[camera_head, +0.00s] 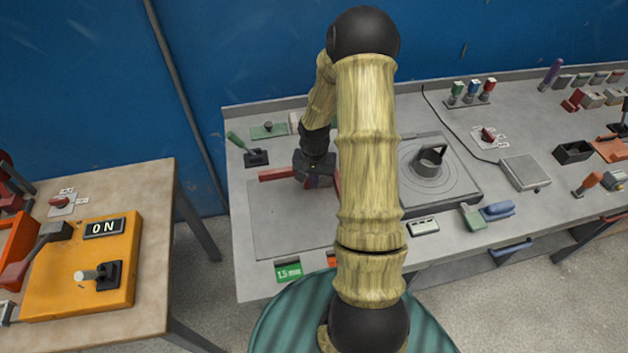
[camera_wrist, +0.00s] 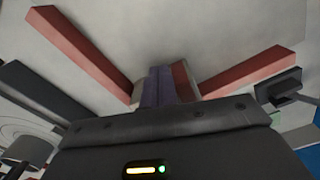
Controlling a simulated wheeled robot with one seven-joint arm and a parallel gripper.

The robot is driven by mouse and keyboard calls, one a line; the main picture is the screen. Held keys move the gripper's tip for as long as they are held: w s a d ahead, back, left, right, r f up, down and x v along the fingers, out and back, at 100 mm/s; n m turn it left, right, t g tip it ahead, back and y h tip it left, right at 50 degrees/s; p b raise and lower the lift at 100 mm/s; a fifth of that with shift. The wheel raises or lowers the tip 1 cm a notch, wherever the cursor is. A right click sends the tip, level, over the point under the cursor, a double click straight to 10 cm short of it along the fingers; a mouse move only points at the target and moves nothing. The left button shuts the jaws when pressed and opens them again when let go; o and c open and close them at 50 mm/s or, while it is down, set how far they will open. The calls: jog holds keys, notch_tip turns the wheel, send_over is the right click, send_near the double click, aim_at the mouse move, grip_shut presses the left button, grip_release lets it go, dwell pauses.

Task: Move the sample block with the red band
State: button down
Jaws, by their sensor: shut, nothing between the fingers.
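My gripper (camera_head: 315,180) is low over the grey sheet on the middle bench, partly behind my arm. In the wrist view its shut fingers (camera_wrist: 159,86) are side by side at the centre, with nothing between them. A pale block with a red band (camera_wrist: 182,80) shows close behind the fingers, which cover its middle; whether they touch it I cannot tell. In the head view the block is mostly hidden by my gripper.
A red bar (camera_wrist: 80,50) and another red bar (camera_wrist: 248,70) slant in on both sides of the block. The left bar in the head view (camera_head: 276,174) lies on the sheet (camera_head: 285,225). A green-handled lever (camera_head: 252,155) stands behind.

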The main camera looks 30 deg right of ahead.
jog(key=shift+w+d+r, duration=0.15)
jog(key=shift+w+d, duration=0.4)
jog(key=shift+w, duration=0.2)
jog(key=shift+a, duration=0.1)
jog(key=s+a, duration=0.1)
jog(key=s, duration=0.1)
jog(key=s+a, duration=0.1)
jog(key=shift+s+a, duration=0.3)
jog(key=shift+s, duration=0.1)
notch_tip(320, 180, up, 10)
jog(key=b, duration=0.1)
jog(key=shift+b, duration=0.3)
jog(key=shift+s, duration=0.1)
